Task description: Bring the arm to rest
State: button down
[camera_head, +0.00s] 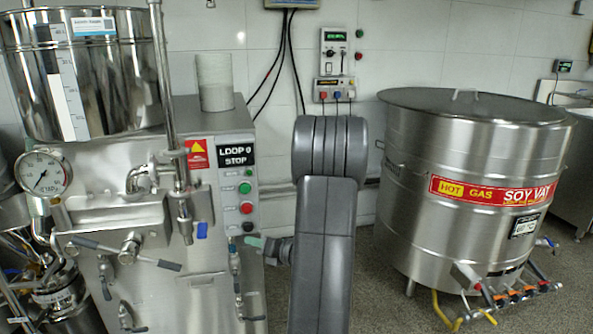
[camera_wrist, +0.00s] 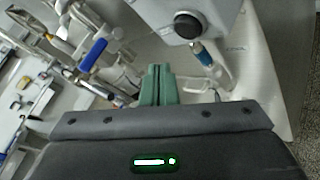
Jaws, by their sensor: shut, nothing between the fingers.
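My arm rises in the middle of the head view, in front of the mill's right side. My gripper's green fingers show in the wrist view (camera_wrist: 158,86), closed together with nothing between them. In the head view a small green part of the gripper (camera_head: 256,241) shows at the left of the arm, near the control panel's lower end; the rest is hidden behind the arm. The colloid mill (camera_head: 215,290) stands at the left, with a steel hopper (camera_head: 110,75) on top. In the wrist view the fingers are close to the mill, below a box with a black knob (camera_wrist: 187,22).
The control panel (camera_head: 246,205) has green, red and black buttons. Valve levers and a pressure gauge (camera_head: 43,173) stick out at the left. The large soy vat (camera_head: 440,215) stands at the right, with gas pipes at its foot. Floor (camera_head: 385,310) shows between arm and vat.

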jog(key=b, duration=0.3)
jog(key=shift+f, duration=0.3)
jog(key=s, duration=0.1)
jog(key=s+d, duration=0.1)
jog(key=s, duration=0.1)
jog(key=s+p, duration=0.1)
jog(key=s, duration=0.1)
jog(key=shift+s+d+r, duration=0.25)
jog(key=shift+d, duration=0.05)
jog(key=shift+w, duration=0.1)
